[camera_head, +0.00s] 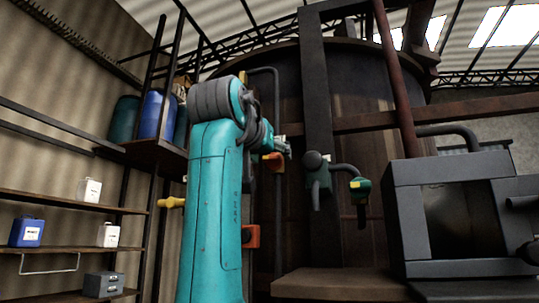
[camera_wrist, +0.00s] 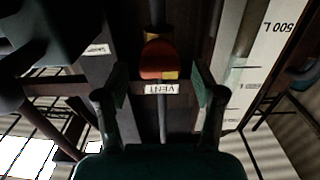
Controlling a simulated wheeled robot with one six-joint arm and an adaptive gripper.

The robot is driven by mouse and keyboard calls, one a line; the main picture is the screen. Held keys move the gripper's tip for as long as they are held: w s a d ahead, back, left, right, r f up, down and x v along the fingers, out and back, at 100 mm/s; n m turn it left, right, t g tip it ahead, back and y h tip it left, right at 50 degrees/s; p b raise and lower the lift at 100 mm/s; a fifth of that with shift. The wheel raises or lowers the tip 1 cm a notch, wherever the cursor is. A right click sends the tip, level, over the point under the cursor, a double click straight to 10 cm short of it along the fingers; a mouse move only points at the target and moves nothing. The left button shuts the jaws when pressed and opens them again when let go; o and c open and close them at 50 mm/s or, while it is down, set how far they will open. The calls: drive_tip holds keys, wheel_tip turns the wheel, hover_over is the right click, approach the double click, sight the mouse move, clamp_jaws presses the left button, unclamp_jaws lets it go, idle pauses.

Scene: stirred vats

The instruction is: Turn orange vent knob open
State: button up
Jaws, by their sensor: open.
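The orange vent knob (camera_wrist: 158,60) with a yellow patch is in the upper middle of the wrist view. It sits on a dark vertical pipe, with a white label (camera_wrist: 155,88) reading VENT upside down beside it. My gripper (camera_wrist: 158,80) is open, with one finger on each side of the knob's line and clear gaps to both. I cannot tell how deep the fingers reach relative to the knob. In the head view an orange and yellow part (camera_head: 273,161), apparently this knob, shows just right of my teal arm; my gripper is not clearly made out there.
A large dark vat (camera_head: 350,90) stands behind. Another orange fitting (camera_head: 251,236) is lower down. A grey machine (camera_head: 455,215) fills the right. Shelves (camera_head: 75,195) with containers stand left. The wrist view shows a 500 L scale (camera_wrist: 255,60).

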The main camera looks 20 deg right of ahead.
drive_tip(key=shift+w+d, duration=0.1)
drive_tip(key=c, duration=1.1)
drive_tip(key=shift+c, duration=0.2)
drive_tip(key=shift+n, duration=0.3)
drive_tip(key=n, duration=0.8)
drive_tip(key=shift+w+a, duration=0.15)
drive_tip(key=shift+a, duration=0.05)
drive_tip(key=n, duration=0.4)
drive_tip(key=shift+f+n, duration=0.15)
drive_tip(key=shift+n, duration=0.15)
drive_tip(key=n, duration=0.4)
drive_tip(key=shift+f+n, duration=0.15)
drive_tip(key=shift+n, duration=0.15)
